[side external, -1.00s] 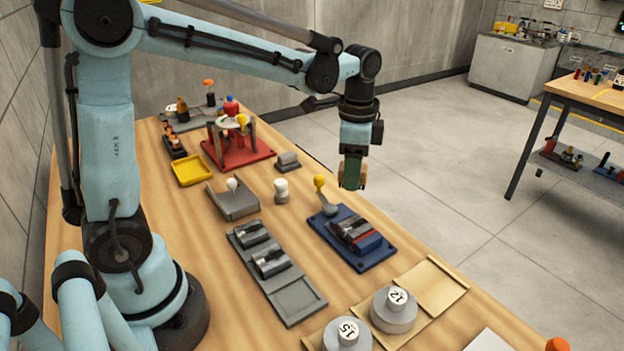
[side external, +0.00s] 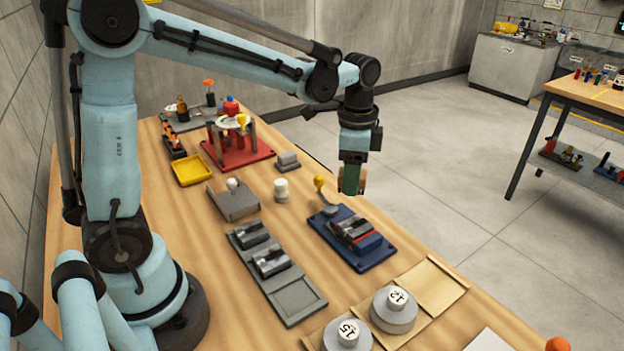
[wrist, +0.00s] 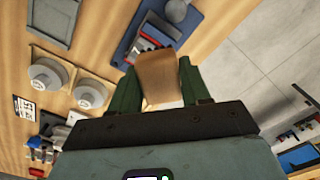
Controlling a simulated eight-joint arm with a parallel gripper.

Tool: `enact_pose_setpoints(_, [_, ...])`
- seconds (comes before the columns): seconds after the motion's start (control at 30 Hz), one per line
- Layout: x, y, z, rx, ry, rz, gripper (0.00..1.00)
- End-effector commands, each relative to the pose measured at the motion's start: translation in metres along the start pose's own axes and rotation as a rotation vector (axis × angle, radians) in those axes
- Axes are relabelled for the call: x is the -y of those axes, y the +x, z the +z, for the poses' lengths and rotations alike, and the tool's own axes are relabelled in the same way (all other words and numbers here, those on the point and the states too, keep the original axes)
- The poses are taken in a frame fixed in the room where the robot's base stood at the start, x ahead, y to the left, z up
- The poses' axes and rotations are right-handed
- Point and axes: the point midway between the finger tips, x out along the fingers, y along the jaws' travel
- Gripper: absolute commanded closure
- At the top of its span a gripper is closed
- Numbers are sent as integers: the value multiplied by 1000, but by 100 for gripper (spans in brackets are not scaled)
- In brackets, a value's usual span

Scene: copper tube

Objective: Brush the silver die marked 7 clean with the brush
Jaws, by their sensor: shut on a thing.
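My gripper (side external: 351,182) is above the table's far right edge, just behind the blue fixture. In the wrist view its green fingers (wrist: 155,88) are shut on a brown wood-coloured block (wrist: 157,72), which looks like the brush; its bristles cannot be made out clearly. Two grey round pieces stand on tan trays at the front, one marked 12 (side external: 394,308) and one marked 15 (side external: 347,335). The blue fixture (side external: 371,262) holds dark and silvery blocks with a red part.
A white-topped post (side external: 282,190), a yellow tray (side external: 192,171) and a red stand (side external: 262,150) are farther back.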

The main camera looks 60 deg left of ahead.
Motion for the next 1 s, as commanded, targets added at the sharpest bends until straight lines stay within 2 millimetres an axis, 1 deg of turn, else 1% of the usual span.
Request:
enact_pose_setpoints(0.57, [0,52,0,0,0,0,86])
enact_pose_setpoints(0.67, [0,67,0,0,0,0,86])
enact_pose_setpoints(0.7, [-1,72,-2,0,2,0,91])
enact_pose_setpoints(0.73, [-4,68,-4,0,3,0,91])
enact_pose_setpoints(0.77, [-6,68,-7,0,3,0,97])
enact_pose_setpoints(0.83, [-11,71,-11,0,4,0,98])
enact_pose_setpoints(0.87, [-13,68,-13,0,3,0,97])
enact_pose_setpoints(1.0, [-22,70,-22,0,3,0,98])
